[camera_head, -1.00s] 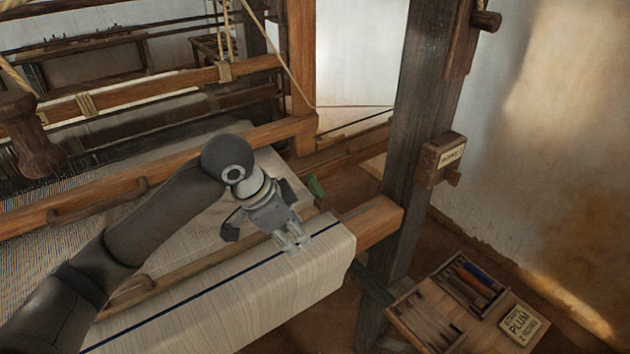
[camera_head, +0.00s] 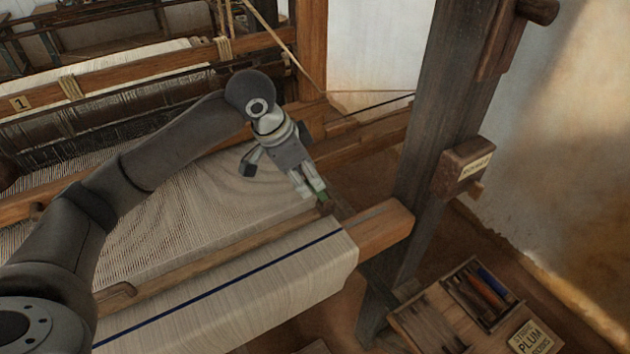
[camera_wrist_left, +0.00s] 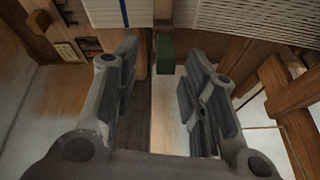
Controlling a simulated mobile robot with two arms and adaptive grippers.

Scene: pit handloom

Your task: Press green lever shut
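The green lever (camera_head: 323,198) is small and sits at the right end of the loom's front beam, beside the woven cloth. It also shows as a green block in the left wrist view (camera_wrist_left: 165,54), between and beyond my fingertips. My left gripper (camera_head: 309,190) points down at the lever, with its fingertips right by it and partly covering it in the head view. In the left wrist view the gripper (camera_wrist_left: 162,60) is open, with a clear gap between its fingers and nothing held. I cannot tell whether a finger touches the lever. My right gripper is not in view.
A wooden post (camera_head: 437,120) with a labelled block (camera_head: 463,168) stands right of the gripper. The cloth-wrapped front beam (camera_head: 250,290) lies in front. A wooden tray (camera_head: 425,325) with tools and a plum label sits low at right. Plain wall is behind.

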